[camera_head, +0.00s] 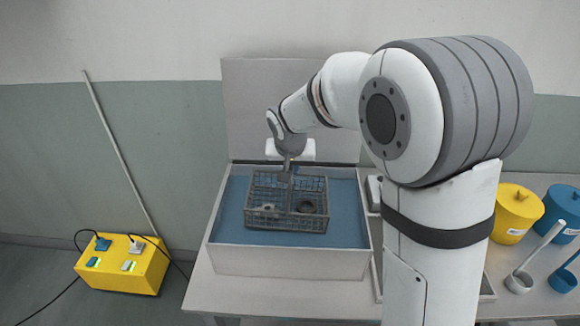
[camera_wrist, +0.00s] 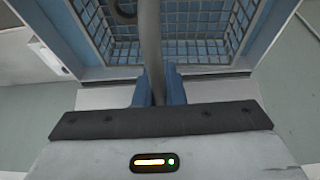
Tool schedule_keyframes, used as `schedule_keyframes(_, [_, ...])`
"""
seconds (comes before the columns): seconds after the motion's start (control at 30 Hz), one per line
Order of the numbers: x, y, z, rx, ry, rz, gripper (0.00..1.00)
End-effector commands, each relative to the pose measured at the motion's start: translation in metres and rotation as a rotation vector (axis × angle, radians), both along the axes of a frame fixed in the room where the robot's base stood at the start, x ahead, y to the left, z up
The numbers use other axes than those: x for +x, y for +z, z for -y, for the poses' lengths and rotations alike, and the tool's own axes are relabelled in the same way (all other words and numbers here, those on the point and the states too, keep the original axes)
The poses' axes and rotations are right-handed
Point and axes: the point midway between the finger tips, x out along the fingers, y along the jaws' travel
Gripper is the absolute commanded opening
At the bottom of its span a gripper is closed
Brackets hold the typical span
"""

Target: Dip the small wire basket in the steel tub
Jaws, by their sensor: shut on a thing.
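The small wire basket (camera_head: 322,217) is dark grey and has a handle across its middle. In the head view it is inside or just over the steel tub (camera_head: 290,263), a pale box with a blue interior; I cannot tell how deep it sits. Two ring-like parts lie in the basket. My gripper (camera_head: 287,175) is above the basket at its handle. In the wrist view the blue fingers of my gripper (camera_wrist: 159,86) are shut on the grey handle, with the basket mesh (camera_wrist: 200,22) beyond and the tub wall (camera_wrist: 75,28) beside it.
A yellow pot (camera_head: 514,215) and a blue pot (camera_head: 561,212) stand at the right of the table, with two ladles (camera_head: 519,282) in front. A yellow box with plugs (camera_head: 122,268) stands at the left. A panel (camera_head: 245,110) rises behind the tub.

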Motion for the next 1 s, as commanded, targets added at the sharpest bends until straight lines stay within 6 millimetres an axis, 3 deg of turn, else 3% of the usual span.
schedule_keyframes(1.0, [0.001,-0.081,0.001,0.001,-0.002,0.001,0.00])
